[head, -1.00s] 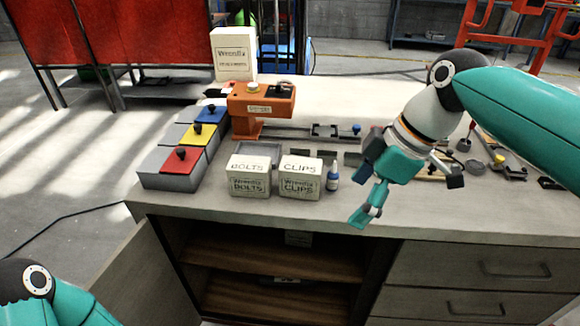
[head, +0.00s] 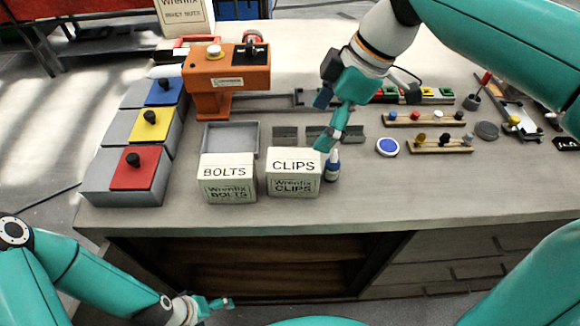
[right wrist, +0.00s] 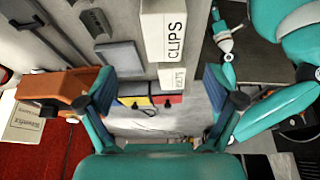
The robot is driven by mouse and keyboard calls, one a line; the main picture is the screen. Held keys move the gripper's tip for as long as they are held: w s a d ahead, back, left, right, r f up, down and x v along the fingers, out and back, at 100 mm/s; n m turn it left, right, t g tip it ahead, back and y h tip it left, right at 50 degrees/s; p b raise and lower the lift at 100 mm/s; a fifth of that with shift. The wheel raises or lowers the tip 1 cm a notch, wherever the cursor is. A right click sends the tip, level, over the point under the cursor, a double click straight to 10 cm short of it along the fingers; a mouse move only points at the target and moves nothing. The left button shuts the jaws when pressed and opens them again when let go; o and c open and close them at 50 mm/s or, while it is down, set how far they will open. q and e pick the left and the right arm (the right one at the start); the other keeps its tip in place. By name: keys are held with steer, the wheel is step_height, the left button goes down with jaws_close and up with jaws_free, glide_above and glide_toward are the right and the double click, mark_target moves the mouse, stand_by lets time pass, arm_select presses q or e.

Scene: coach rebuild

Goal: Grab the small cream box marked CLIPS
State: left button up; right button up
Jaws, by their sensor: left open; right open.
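The small cream CLIPS box (head: 294,174) stands upright near the front edge of the workbench, right of the matching BOLTS box (head: 228,180). In the right wrist view the CLIPS box (right wrist: 166,32) is at the top centre, beyond the open fingers, with the BOLTS box (right wrist: 172,77) below it. My right gripper (head: 329,134) is open and empty, just above and behind the CLIPS box's right side; in the head view a fingertip overlaps its top right corner, and I cannot tell whether they touch. My left gripper (head: 219,304) is open and empty, low in front of the bench.
A small blue-labelled bottle (head: 332,166) stands close to the CLIPS box's right side. A grey tray (head: 231,137) lies behind the BOLTS box. An orange machine (head: 225,80) and colour-lidded bins (head: 135,176) are to the left. The bench's right front is clear.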

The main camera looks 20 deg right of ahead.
mark_target(296, 159)
steer(key=x, duration=0.8)
steer(key=shift+a+f, duration=0.15)
steer(key=shift+f, duration=0.15)
steer(key=x, duration=0.4)
steer(key=shift+s+a+f, duration=0.15)
steer(key=shift+s+a, duration=0.05)
steer(key=shift+a, duration=0.05)
steer(key=shift+w+a+f, duration=0.1)
steer(key=shift+a+f, duration=0.05)
steer(key=shift+f, duration=0.3)
steer(key=shift+f, duration=0.2)
steer(key=shift+c, duration=0.2)
steer(key=c, duration=1.3)
steer(key=shift+r, duration=0.15)
